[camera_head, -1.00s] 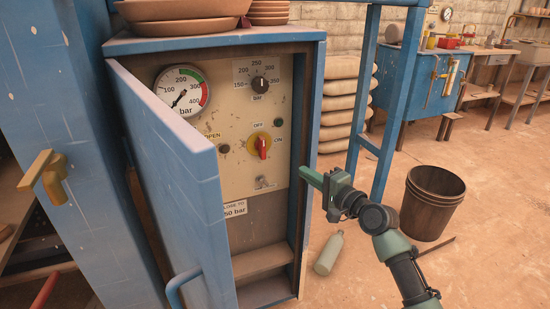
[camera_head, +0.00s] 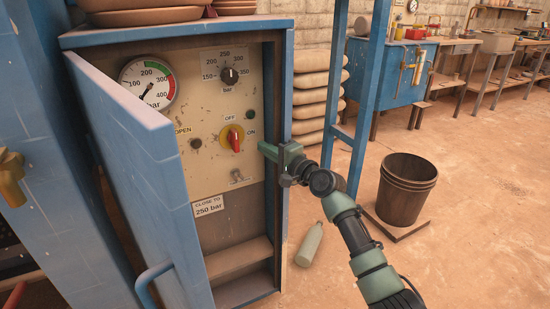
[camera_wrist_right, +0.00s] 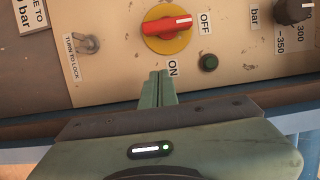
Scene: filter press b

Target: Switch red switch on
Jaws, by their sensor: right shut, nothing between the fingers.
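The red switch (camera_head: 234,138) is a red handle on a round yellow plate, on the beige panel inside the blue cabinet. Its handle stands nearly upright in the head view, in line with the OFF label above; the ON label (camera_head: 252,132) is at its right. In the right wrist view the red switch (camera_wrist_right: 167,25) lies along the line to OFF. My right gripper (camera_head: 262,148) is shut and empty, just right of the switch by the cabinet's right edge. In the wrist view its fingertips (camera_wrist_right: 160,75) are beside the ON label, apart from the handle. My left gripper is out of view.
The blue cabinet door (camera_head: 140,170) stands open at the left. A pressure gauge (camera_head: 147,84), a black knob (camera_head: 230,76), a green button (camera_wrist_right: 208,62) and a small toggle (camera_wrist_right: 88,44) are on the panel.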

